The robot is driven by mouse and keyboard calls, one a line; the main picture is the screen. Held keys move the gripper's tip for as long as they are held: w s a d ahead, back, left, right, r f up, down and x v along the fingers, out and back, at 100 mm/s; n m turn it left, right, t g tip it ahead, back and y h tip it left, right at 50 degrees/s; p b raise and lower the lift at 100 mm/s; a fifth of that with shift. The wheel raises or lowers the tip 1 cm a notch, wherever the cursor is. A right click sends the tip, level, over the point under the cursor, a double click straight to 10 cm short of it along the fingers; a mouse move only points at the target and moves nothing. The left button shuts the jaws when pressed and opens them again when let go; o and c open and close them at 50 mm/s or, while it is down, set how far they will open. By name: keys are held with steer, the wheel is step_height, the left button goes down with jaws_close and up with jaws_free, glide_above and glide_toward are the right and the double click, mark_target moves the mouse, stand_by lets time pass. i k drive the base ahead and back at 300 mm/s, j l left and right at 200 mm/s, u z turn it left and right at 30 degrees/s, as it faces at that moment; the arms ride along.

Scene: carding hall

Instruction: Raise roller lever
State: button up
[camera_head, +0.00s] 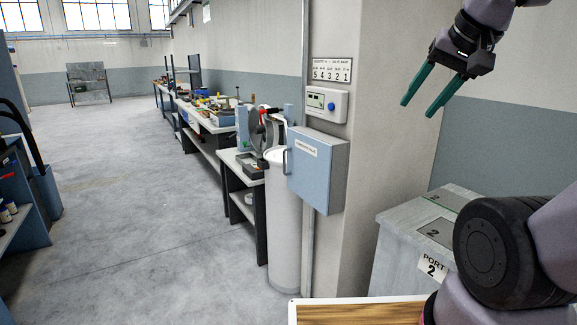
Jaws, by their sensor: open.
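My gripper (418,109) is open and empty at the upper right, in the air in front of the pale wall. Its two green fingers point down and left, well apart from the bench things. A small red-tipped part (266,110) stands by a grey round disc (259,132) on the near end of the bench, left of the pillar. I cannot tell whether this red part is the roller lever. The blue box and the white cylinder hide part of that spot.
A blue wall box (318,178) with a handle juts from the pillar (352,75). A white cylinder (285,235) stands below it. A grey cabinet marked PORT 2 (398,245) is at right. Cluttered benches (205,122) run back. The floor (130,215) at left is clear.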

mark_target(269, 111)
steer(key=i+u, duration=0.15)
steer(key=i, duration=0.25)
steer(key=i+l+u, duration=0.2)
steer(key=i, duration=0.25)
steer(key=i+l+u, duration=0.15)
steer(key=i, duration=0.25)
steer(key=i+j+u, duration=0.1)
steer(key=i+j, duration=0.4)
steer(key=i+j+u, duration=0.15)
steer(key=i+j, duration=0.3)
steer(key=i, duration=0.2)
steer(key=i+j+u, duration=0.1)
steer(key=i+j, duration=0.3)
steer(key=i, duration=0.2)
